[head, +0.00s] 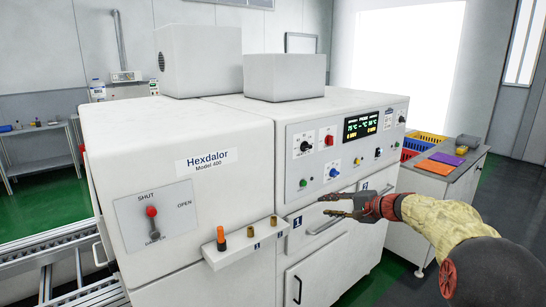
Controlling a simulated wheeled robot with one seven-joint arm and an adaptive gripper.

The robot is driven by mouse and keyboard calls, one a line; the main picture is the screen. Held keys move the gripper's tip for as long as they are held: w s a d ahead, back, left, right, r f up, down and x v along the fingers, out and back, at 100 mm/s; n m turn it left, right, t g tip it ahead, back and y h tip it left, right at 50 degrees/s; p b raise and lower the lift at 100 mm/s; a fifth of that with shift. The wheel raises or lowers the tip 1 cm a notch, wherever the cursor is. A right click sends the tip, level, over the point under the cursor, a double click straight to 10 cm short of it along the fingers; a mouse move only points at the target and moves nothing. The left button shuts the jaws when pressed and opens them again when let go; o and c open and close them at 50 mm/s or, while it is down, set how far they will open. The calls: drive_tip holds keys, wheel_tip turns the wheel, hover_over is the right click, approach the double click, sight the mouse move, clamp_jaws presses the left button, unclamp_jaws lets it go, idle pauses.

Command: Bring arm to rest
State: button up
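My gripper (335,206) is at the right of the middle in the head view, in front of the white Hexdalor machine (200,147). Its two dark fingers point left and are spread apart, with nothing seen between them. It overlaps the drawer handle (325,225) area on the machine's front; I cannot tell whether it touches. My arm reaches in from the lower right corner, in a yellowish sleeve.
A lever (152,222) marked SHUT and OPEN is on the machine's left panel. A small shelf (235,254) with pegs juts from the front. A roller conveyor (50,262) runs at left. A side table (440,180) with coloured bins stands at right. Green floor is open beyond.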

drive_tip(key=s+a+f+n+g+h+p, duration=0.1)
drive_tip(key=s+a+f+n+g+h, duration=0.15)
drive_tip(key=s, duration=1.15)
drive_tip(key=s+a+f+n+g+h+p, duration=0.1)
drive_tip(key=s+a+f+n+g+h, duration=0.2)
drive_tip(key=s, duration=1)
drive_tip(key=s+d+r+n+h+p, duration=0.1)
drive_tip(key=s+d+n+h+p, duration=0.2)
drive_tip(key=s, duration=1.9)
drive_tip(key=shift+n+t+h, duration=0.25)
drive_tip(key=shift+n+t, duration=0.2)
drive_tip(key=shift+n, duration=0.5)
drive_tip(key=s+r, duration=0.1)
drive_tip(key=a+r, duration=0.1)
drive_tip(key=r, duration=0.1)
drive_tip(key=s+r, duration=0.1)
drive_tip(key=r, duration=0.1)
drive_tip(key=shift+s+a, duration=0.3)
drive_tip(key=shift+s, duration=0.05)
